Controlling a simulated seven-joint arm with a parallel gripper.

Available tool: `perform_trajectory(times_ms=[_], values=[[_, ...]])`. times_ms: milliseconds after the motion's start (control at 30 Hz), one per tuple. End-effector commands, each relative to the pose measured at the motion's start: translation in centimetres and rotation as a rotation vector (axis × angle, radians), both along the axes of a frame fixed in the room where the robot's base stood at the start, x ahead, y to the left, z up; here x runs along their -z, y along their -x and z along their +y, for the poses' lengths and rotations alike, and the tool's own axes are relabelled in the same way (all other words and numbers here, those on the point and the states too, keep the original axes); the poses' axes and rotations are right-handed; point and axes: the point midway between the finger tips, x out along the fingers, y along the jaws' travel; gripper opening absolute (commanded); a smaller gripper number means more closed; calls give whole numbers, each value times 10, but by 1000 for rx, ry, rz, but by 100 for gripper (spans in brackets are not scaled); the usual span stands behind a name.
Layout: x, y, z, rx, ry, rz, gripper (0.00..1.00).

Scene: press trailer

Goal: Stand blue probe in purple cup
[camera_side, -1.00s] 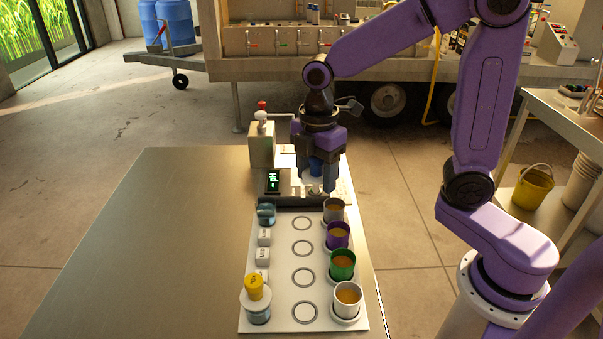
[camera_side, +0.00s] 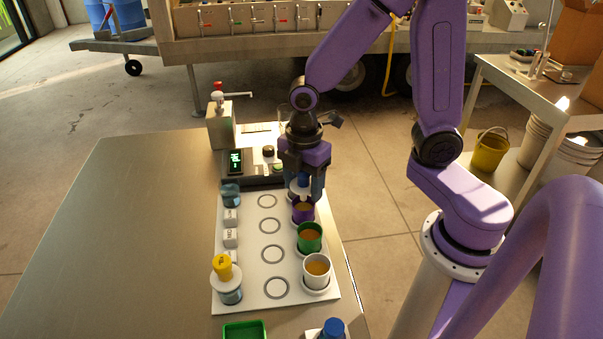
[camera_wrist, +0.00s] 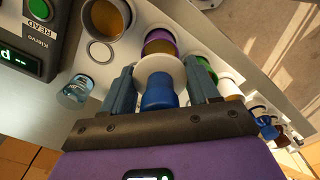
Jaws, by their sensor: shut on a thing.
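My gripper (camera_side: 304,190) is shut on the blue probe (camera_wrist: 158,92), a blue handle with a wide white collar. The handle also shows between my fingers in the side view (camera_side: 304,180). The purple cup (camera_side: 303,214) holds amber liquid and stands in the right-hand row of the white rack. My gripper is just behind and above it in the side view. In the wrist view the purple cup (camera_wrist: 158,36) lies just beyond the collar, which covers part of it. The probe's lower end is hidden, so I cannot tell whether it is inside the cup.
A green cup (camera_side: 310,238) and a white cup (camera_side: 317,270) stand nearer the camera; a grey cup (camera_wrist: 104,16) stands on the other side. A yellow probe (camera_side: 222,266) stands in a jar. A meter (camera_side: 236,162) is behind the rack. The left tabletop is clear.

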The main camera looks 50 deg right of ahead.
Motion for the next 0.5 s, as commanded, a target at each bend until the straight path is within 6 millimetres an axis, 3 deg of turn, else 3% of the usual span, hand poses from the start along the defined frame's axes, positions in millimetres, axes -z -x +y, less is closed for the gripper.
perform_trajectory(times_ms=[200, 500], values=[[21, 0, 0, 0, 2, 3, 28], [36, 0, 0, 0, 0, 0, 28]])
